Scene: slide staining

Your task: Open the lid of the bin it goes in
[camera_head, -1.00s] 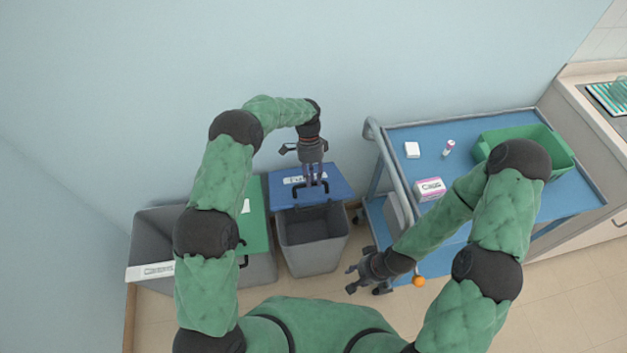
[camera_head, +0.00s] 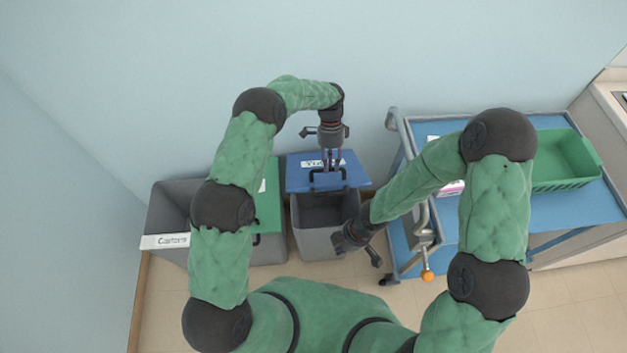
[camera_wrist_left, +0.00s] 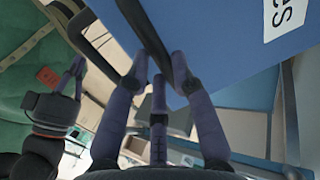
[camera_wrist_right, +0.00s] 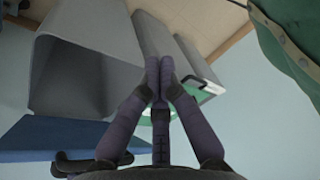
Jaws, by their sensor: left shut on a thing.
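The blue lid (camera_head: 298,178) of a grey bin (camera_head: 318,239) stands raised at the back, and the bin's dark inside shows in the head view. My left gripper (camera_head: 331,166) is shut on the lid's dark handle (camera_wrist_left: 153,35), with its fingers around the bar in the left wrist view. The lid's blue face (camera_wrist_left: 232,40) fills the top of that view. My right gripper (camera_head: 356,246) is in front of the bin's right side. In the right wrist view its fingertips (camera_wrist_right: 160,72) are together, with nothing seen between them.
Left of this bin stands one with a green lid (camera_head: 268,205), partly behind my left arm, and an open grey bin labelled Cartons (camera_head: 165,241). A blue-topped cart (camera_head: 470,215) with a green crate (camera_head: 565,160) stands close on the right. Floor shows in front.

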